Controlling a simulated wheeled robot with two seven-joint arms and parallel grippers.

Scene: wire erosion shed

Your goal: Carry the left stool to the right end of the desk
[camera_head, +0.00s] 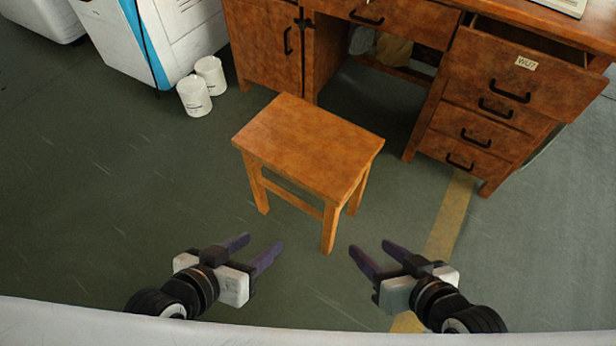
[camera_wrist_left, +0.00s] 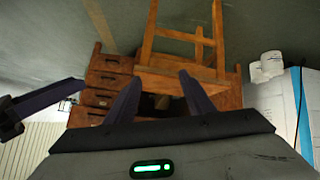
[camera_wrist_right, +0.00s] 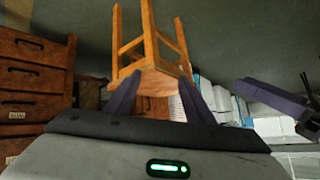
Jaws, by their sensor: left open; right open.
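One wooden stool (camera_head: 308,145) stands upright on the floor in the head view, in front of the desk (camera_head: 275,45). It also shows in the left wrist view (camera_wrist_left: 180,78) and the right wrist view (camera_wrist_right: 160,68). My left gripper (camera_head: 258,250) is open and empty, on the near left side of the stool and apart from it. My right gripper (camera_head: 374,255) is open and empty, on the near right side, also apart from the stool. The desk's right end has a drawer block (camera_head: 490,100). No second stool is in view.
Two white canisters (camera_head: 194,97) stand on the floor left of the stool, beside a white and blue machine (camera_head: 150,40). The desk's top right drawer (camera_head: 525,65) sticks out. A yellow floor stripe (camera_head: 450,215) runs near the drawer block. Floor on both sides of the stool is clear.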

